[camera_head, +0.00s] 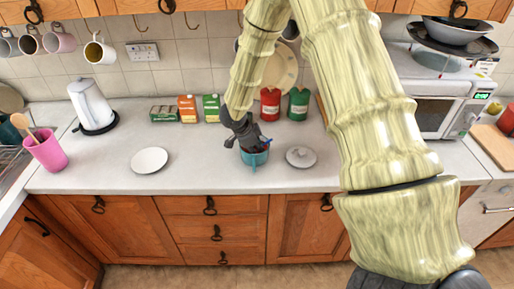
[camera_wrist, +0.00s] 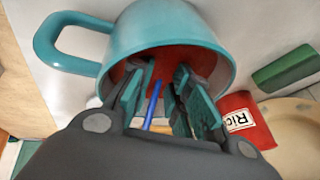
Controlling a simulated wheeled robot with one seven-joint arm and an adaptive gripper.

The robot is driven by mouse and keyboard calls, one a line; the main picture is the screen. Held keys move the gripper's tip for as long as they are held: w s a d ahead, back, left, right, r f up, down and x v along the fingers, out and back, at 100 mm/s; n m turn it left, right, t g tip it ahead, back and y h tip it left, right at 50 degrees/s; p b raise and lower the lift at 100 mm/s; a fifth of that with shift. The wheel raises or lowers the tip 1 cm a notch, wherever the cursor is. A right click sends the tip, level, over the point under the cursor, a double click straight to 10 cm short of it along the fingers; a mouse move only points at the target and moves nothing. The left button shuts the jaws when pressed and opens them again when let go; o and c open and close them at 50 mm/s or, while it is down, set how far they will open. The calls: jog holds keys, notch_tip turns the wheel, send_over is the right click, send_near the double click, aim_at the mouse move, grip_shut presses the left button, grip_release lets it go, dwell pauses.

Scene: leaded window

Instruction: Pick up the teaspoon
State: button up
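A teal mug (camera_head: 256,159) stands on the worktop below my gripper (camera_head: 246,140). In the wrist view the mug (camera_wrist: 120,28) shows its handle at the left and a red inside. A thin blue handle (camera_wrist: 152,108), likely the teaspoon's, shows in the gap between my gripper's fingers (camera_wrist: 162,85); its other end is hidden. The fingers are apart, with their tips at or inside the mug's mouth. Space shows on both sides of the blue handle. The head view does not show the spoon clearly.
A round grey-white lid (camera_head: 301,157) lies right of the mug, a white plate (camera_head: 150,160) to its left. Red (camera_head: 270,104) and green (camera_head: 298,104) canisters and several boxes stand behind. A pink utensil pot (camera_head: 47,151) and kettle (camera_head: 91,105) stand left, a microwave (camera_head: 435,107) right.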

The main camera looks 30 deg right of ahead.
jog(key=shift+w+f, duration=0.1)
grip_shut()
dwell(0.3)
